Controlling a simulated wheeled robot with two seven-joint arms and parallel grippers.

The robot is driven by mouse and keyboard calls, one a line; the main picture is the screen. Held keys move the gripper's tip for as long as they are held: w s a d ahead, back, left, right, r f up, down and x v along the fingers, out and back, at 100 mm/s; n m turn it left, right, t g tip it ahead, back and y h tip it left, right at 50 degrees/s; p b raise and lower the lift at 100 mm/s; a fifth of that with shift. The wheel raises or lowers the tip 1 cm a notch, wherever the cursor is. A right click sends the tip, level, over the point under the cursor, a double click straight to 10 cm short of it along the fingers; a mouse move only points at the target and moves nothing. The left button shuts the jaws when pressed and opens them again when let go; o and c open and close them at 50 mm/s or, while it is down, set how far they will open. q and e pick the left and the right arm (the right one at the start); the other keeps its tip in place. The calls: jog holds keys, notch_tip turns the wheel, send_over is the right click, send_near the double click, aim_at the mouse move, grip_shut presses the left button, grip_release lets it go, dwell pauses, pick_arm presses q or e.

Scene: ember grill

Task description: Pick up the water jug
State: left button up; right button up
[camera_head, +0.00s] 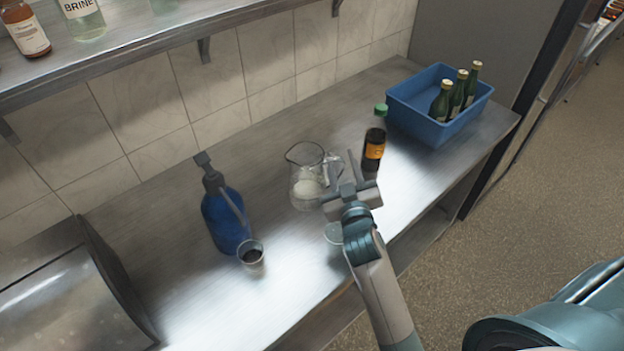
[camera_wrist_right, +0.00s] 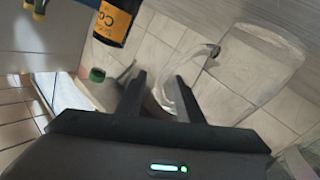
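The water jug (camera_head: 304,188) is a clear glass pitcher with a pale content low inside. It stands upright on the steel counter, left of my right gripper (camera_head: 343,174). In the right wrist view the jug (camera_wrist_right: 258,62) shows large and see-through at the upper right. Its curved clear handle reaches down toward the gap between my right fingers (camera_wrist_right: 160,82). The fingers are apart, with no visible grip on the handle. I cannot tell whether they touch it. My left gripper is not in view.
A dark bottle with an orange label (camera_head: 373,150) stands close right of the gripper. A blue crate (camera_head: 415,121) holds green bottles. A blue pump bottle (camera_head: 222,215) and small cup (camera_head: 251,254) stand left. A clear glass (camera_head: 333,233) is partly hidden by my right arm.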

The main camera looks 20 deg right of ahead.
jog(key=shift+c, duration=0.4)
grip_shut()
dwell(0.9)
jog(key=shift+r, duration=0.15)
